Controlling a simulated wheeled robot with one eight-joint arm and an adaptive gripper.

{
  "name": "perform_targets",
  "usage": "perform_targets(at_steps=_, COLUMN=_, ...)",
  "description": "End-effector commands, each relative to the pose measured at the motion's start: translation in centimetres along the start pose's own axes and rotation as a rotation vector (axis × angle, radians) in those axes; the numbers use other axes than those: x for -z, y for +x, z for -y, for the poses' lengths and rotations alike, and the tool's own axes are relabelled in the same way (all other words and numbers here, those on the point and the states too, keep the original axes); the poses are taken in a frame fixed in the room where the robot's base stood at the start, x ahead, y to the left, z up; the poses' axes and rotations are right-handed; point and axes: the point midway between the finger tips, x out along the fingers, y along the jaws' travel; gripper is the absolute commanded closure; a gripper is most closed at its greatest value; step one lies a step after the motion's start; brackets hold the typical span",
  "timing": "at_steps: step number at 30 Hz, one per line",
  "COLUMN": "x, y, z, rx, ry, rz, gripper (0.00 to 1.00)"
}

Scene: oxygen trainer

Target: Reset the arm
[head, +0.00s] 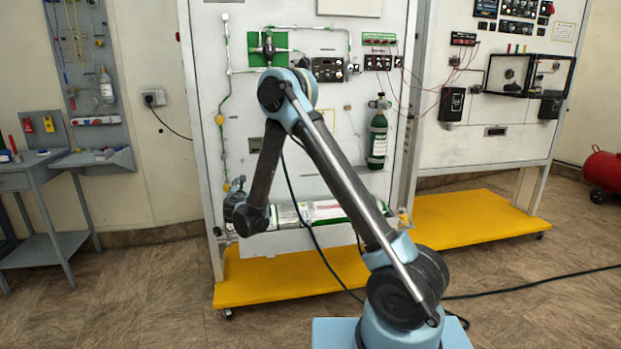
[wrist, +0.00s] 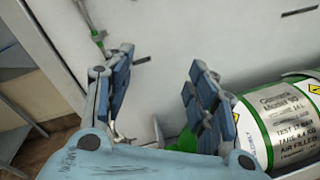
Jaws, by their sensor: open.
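My gripper (wrist: 160,80) is open in the wrist view, with a blue-padded finger on each side and nothing between them. The white trainer panel (wrist: 170,30) lies behind the fingers. A large green and white labelled cylinder (wrist: 285,120) is close to the right finger; I cannot tell if they touch. In the head view my arm rises from its blue base, bends at a high elbow and reaches down to the panel's lower left. The gripper is mostly hidden there behind the arm's end. The horizontal cylinder (head: 325,210) shows partly behind the arm.
The trainer panel (head: 340,110) carries pipes, gauges and a small upright green cylinder (head: 378,135) over a yellow base (head: 290,283). A second panel (head: 495,125) stands right, a grey table (head: 40,175) left, a red tank (head: 602,172) far right. A black cable (head: 540,284) crosses the open floor.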

Motion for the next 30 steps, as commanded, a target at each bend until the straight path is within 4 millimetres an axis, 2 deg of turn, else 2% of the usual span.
perform_targets(at_steps=1, x=-1.9, y=0.2, z=1.2, rx=0.033, ry=0.039, rz=-0.003, gripper=0.48)
perform_targets(at_steps=3, x=-4.0, y=0.3, z=2.7, rx=0.076, ry=0.1, rz=-0.009, gripper=0.48)
perform_targets(at_steps=8, x=-8.6, y=0.1, z=6.5, rx=0.179, ry=0.238, rz=-0.017, gripper=0.48)
perform_targets(at_steps=14, x=-13.8, y=-1.3, z=11.4, rx=0.305, ry=0.412, rz=-0.018, gripper=0.48)
perform_targets(at_steps=23, x=-20.2, y=-5.2, z=18.7, rx=0.494, ry=0.672, rz=0.0, gripper=0.48)
perform_targets(at_steps=30, x=-24.0, y=-9.8, z=24.2, rx=0.644, ry=0.878, rz=0.029, gripper=0.48)
